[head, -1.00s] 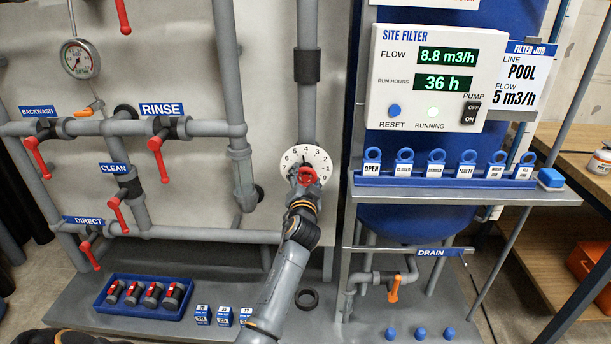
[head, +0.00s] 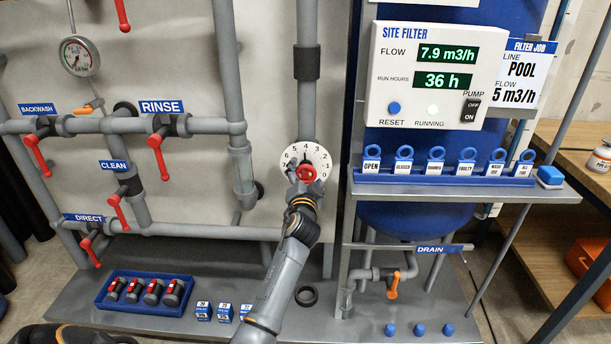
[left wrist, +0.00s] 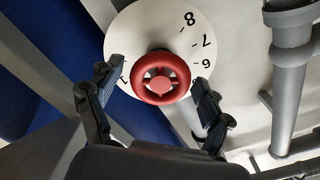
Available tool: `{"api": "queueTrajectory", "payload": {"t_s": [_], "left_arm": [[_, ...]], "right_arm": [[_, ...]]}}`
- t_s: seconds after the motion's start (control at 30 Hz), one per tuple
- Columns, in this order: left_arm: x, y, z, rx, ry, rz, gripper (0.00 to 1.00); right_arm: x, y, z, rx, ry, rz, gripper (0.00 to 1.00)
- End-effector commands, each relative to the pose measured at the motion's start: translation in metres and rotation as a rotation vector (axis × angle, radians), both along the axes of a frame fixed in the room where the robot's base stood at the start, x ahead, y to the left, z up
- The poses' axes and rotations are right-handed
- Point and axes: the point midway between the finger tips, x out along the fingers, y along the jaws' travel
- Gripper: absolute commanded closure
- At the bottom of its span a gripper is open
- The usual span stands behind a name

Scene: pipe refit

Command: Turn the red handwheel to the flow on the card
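The red handwheel (head: 306,174) sits on the grey vertical pipe in front of a white numbered dial (head: 320,158). My left gripper (head: 303,181) is at the wheel in the head view. In the left wrist view, its two fingers (left wrist: 152,80) are spread on either side of the red wheel (left wrist: 161,90), with visible gaps to the rim. The filter display (head: 447,55) reads 7.9 m3/h flow and 36 h run hours. The job card (head: 519,75) reads POOL, flow 5 m3/h.
Red lever valves, including one by the RINSE label (head: 157,144), are on the pipes at left. A blue tray (head: 110,303) of red-handled parts sits at lower left. A shelf with blue tags (head: 440,180) stands right of the wheel, above an orange drain handle (head: 394,285).

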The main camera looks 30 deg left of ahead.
Motion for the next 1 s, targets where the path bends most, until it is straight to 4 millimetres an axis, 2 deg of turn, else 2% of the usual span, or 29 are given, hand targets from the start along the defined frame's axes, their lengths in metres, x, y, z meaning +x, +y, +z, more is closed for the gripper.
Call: {"api": "queueTrajectory", "payload": {"t_s": [0.23, 0.37, 0.47, 0.8, 1.0], "left_arm": [[-0.001, 0.000, 0.000, -0.001, 0.001, 0.000, 0.20], [-0.007, -0.005, -0.001, -0.001, 0.001, -0.001, 0.20], [-0.019, -0.013, -0.002, -0.002, 0.000, -0.001, 0.20], [-0.079, -0.048, -0.001, -0.003, 0.001, -0.001, 0.20], [-0.098, -0.060, -0.001, -0.001, 0.001, 0.000, 0.20]], "right_arm": [[0.001, 0.000, 0.000, 0.000, 0.001, -0.003, 1.00], [0.001, 0.000, 0.000, 0.001, 0.000, -0.003, 1.00], [0.001, 0.000, 0.000, 0.000, 0.000, -0.002, 1.00], [0.000, 0.000, 0.000, 0.000, 0.000, -0.001, 1.00], [0.000, 0.000, 0.000, 0.000, 0.000, -0.001, 1.00]]}}
